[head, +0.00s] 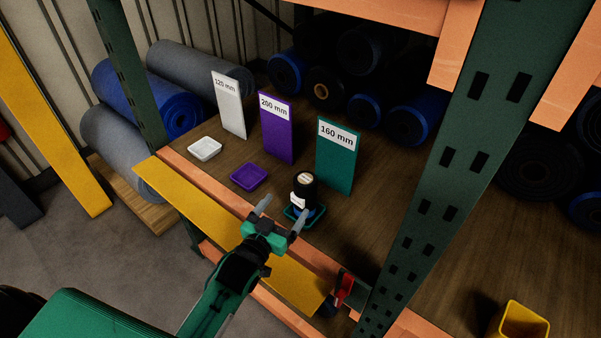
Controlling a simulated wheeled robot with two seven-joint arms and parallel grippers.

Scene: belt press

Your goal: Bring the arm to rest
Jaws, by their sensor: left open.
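My left gripper (283,215) is open, its two fingers apart and pointing at the shelf's front edge. A black roll (305,184) with a white label and a blue lower part stands upright in the green tray (290,213) in front of the green 160 mm sign (337,155). The fingertips are close to the roll's near side; I cannot tell whether they touch it. The gripper hides part of the green tray. My right gripper is not in view.
An empty purple tray (249,176) lies by the purple 200 mm sign (277,127), and an empty white tray (205,149) by the white 120 mm sign (229,105). A green rack post (440,170) stands at right. A yellow bin (522,322) is at lower right.

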